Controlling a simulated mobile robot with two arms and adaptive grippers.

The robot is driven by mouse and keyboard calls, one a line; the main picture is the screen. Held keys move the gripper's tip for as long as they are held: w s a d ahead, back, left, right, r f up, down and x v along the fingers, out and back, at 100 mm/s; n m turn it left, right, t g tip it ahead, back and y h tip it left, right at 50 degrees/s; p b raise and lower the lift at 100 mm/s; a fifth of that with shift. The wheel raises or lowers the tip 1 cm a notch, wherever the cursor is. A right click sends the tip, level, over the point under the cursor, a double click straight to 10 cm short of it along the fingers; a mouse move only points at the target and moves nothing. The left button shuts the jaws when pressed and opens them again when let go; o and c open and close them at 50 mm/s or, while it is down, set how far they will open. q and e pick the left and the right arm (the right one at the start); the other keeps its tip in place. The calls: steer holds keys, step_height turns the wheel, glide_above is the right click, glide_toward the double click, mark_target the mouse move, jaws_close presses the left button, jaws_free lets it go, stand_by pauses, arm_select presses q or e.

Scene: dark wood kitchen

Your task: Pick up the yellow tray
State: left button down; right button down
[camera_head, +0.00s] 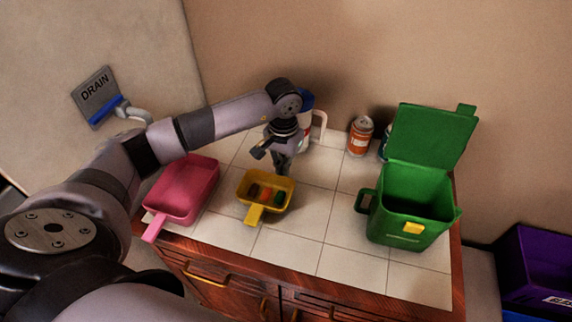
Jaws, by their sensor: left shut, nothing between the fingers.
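The yellow tray (254,207) sits on the tiled counter (296,241), with its handle toward the front edge. Several small dark, red and green pieces (266,194) lie in it. My left gripper (283,171) is shut and empty. It points down at the tray's back rim, and I cannot tell whether it touches. My right gripper is not in view.
A pink tray (183,190) stands to the left. A green bin (411,205) with its lid open stands to the right. An orange can (360,136) and a partly hidden white mug (319,124) stand behind. A purple bin (540,265) is beyond the counter's right side.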

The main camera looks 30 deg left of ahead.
mark_target(276, 189)
arm_select(q)
steer(key=s+b, duration=0.1)
steer(key=s, duration=0.2)
steer(key=shift+s+f, duration=0.15)
steer(key=shift+s, duration=0.5)
